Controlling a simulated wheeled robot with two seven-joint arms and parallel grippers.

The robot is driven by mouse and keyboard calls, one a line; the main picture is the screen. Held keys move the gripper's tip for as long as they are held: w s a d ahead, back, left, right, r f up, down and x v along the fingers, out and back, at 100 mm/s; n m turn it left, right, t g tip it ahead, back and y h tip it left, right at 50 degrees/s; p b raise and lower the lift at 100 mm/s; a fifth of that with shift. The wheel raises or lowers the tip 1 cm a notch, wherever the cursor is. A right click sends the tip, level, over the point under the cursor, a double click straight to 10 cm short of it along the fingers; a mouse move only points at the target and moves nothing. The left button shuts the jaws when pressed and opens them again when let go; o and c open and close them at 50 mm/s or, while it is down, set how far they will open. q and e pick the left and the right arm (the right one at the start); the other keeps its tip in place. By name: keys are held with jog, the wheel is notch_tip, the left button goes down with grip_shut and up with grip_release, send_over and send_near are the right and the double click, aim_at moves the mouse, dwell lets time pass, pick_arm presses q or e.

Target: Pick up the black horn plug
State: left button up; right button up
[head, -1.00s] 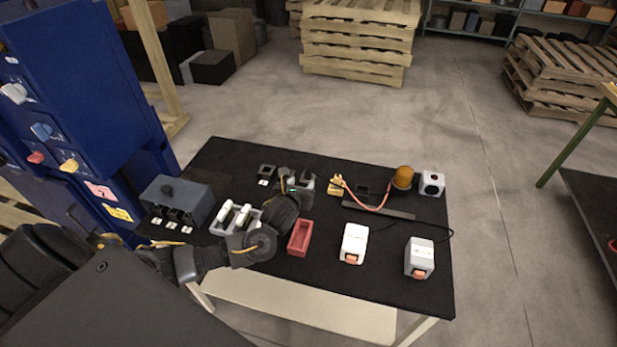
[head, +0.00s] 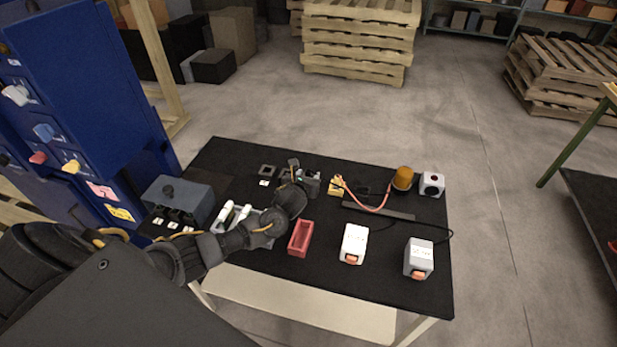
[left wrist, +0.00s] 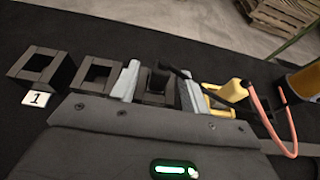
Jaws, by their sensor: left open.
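In the left wrist view, the black horn plug (left wrist: 157,80) appears as a dark block in the third black square holder in the row, with a black cable arching to the right. The light grey fingers of my left gripper (left wrist: 158,90) are open, one on each side of it. I cannot tell whether they touch it. In the head view my left gripper (head: 305,180) is low over the far middle of the black table (head: 320,290), and its body hides most of the plug. My right gripper is not in view.
A yellow plug (left wrist: 226,93) with a red cable is just right of the fingers. Two empty square holders (left wrist: 100,73) are to their left. A blue cabinet (head: 85,90) is at left.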

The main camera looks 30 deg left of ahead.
aim_at(307, 169)
pick_arm(q)
grip_shut()
jog(key=shift+r, duration=0.1)
jog(key=shift+r, duration=0.5)
jog(key=r, duration=0.1)
jog(key=r+b, duration=0.1)
jog(key=shift+s+d+r, duration=0.15)
jog(key=shift+s+r, duration=0.1)
jog(key=shift+r, duration=0.05)
jog(key=s+d+r+p, duration=0.6)
jog(key=s+r+p, duration=0.2)
jog(key=s, duration=0.4)
jog(key=shift+d+r, duration=0.2)
jog(key=shift+r, duration=0.45)
